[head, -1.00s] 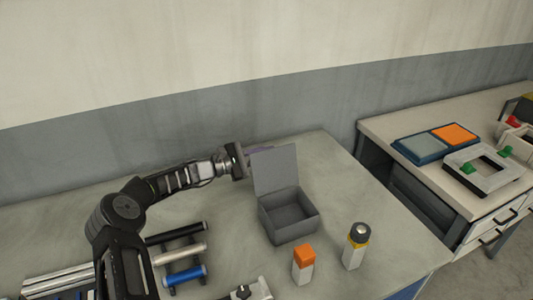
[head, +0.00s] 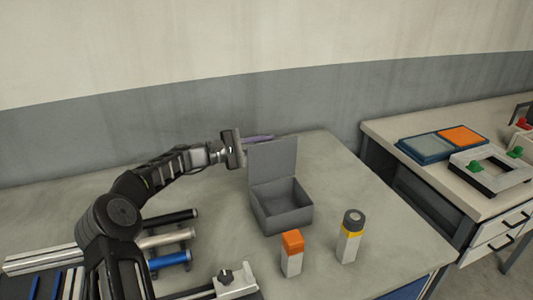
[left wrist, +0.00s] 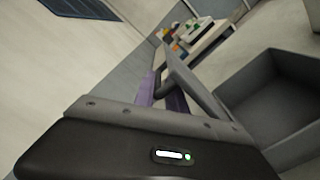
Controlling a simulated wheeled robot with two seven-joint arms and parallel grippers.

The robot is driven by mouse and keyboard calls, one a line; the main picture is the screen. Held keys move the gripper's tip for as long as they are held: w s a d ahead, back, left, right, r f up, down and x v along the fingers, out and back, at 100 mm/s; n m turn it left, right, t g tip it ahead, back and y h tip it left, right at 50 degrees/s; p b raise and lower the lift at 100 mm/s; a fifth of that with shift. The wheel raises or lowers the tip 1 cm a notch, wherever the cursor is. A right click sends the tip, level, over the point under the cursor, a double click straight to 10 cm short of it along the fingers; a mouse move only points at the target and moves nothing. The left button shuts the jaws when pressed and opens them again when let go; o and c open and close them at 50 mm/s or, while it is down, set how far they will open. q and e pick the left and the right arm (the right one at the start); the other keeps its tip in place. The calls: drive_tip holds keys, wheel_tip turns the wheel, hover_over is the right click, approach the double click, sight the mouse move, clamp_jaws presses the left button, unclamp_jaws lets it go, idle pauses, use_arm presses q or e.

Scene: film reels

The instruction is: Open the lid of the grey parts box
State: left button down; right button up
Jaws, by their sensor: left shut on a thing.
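The grey parts box (head: 285,220) stands on the table with its lid (head: 273,162) raised about upright at the back. Its inside shows and looks empty. The box also shows at the right of the left wrist view (left wrist: 275,95), with the lid (left wrist: 190,75) edge-on beside it. My left gripper (head: 260,138) is at the lid's upper left edge, its purple fingers (left wrist: 160,95) shut on the lid. The fingers are partly hidden behind the lid in the head view. My right gripper is not in view.
An orange-topped block (head: 292,252) and a yellow-banded cylinder with a dark top (head: 349,236) stand in front of the box. A rack with a blue roll (head: 170,260) lies left. A second table (head: 400,130) at right holds a blue tray (head: 425,150). A wall rises behind.

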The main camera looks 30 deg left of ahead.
use_arm(q)
drive_tip(key=shift+d+r, duration=0.1)
drive_tip(key=shift+r, duration=0.5)
drive_tip(key=c, duration=1.8)
unclamp_jaws()
drive_tip(key=shift+o, duration=1.3)
drive_tip(key=shift+s, duration=0.15)
drive_tip(key=shift+o, duration=0.2)
drive_tip(key=shift+f, duration=0.15)
drive_tip(key=shift+f, duration=0.1)
drive_tip(key=shift+f, duration=0.1)
drive_tip(key=shift+s+a, duration=0.3)
drive_tip(key=b+v, duration=0.1)
drive_tip(key=v, duration=0.6)
drive_tip(key=shift+b, duration=0.4)
